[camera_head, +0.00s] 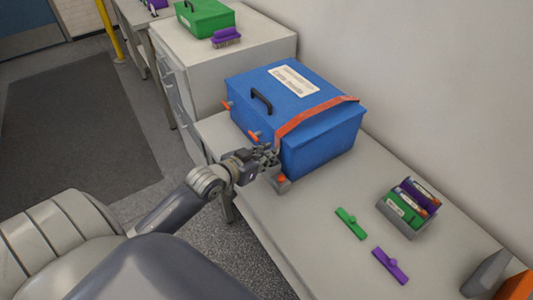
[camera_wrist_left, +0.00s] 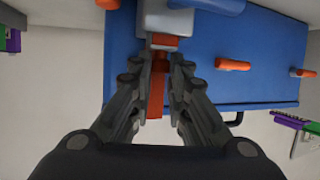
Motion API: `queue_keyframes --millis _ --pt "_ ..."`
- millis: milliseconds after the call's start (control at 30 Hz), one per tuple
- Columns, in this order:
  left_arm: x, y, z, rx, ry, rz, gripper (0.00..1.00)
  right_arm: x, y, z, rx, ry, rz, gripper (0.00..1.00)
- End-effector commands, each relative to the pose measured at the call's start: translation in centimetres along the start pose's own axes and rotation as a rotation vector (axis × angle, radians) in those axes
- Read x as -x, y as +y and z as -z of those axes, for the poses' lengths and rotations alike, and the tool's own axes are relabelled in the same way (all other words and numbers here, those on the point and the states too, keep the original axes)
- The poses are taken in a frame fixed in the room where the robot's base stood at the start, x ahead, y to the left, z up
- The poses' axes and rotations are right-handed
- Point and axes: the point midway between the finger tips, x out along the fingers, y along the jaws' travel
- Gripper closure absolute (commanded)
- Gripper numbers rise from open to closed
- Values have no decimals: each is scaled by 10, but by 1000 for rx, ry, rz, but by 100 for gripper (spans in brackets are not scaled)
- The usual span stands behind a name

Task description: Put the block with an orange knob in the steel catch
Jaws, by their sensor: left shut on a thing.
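My left gripper (camera_head: 270,154) is shut at the front of the blue box, near the lower end of the orange strap. In the left wrist view its fingers (camera_wrist_left: 160,68) close on the small block with an orange knob at the strap's end, mostly hidden by the fingers. The orange strap (camera_head: 312,113) runs across the lid and down the front; it also shows between the fingers (camera_wrist_left: 155,98). The steel catch (camera_head: 281,187), grey with an orange part, sits at the box's foot just beyond the fingertips. It also shows in the left wrist view (camera_wrist_left: 165,18). My right gripper is not in view.
The blue box (camera_head: 320,150) stands on the bench (camera_head: 300,225), with orange pegs (camera_head: 253,135) on its front. A grey tray (camera_head: 402,220) of green and purple pieces stands right. A green bar (camera_head: 351,223) and a purple bar (camera_head: 390,265) lie nearby.

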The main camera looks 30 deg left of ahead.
Motion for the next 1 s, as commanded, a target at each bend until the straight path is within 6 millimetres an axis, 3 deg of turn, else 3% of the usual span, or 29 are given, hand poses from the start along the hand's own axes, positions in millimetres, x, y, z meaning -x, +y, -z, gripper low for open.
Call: queue_keyframes --millis 233,267,333,733,1000 --pt "-1 0 -2 0 0 0 100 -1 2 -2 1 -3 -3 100" --pt "-1 0 -2 0 0 0 77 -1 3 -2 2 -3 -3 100" --pt "-1 0 -2 0 0 0 64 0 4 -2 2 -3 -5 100" --pt "1 0 2 -1 1 0 64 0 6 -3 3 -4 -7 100" --pt "40 0 -2 -2 -3 0 64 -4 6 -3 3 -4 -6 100"
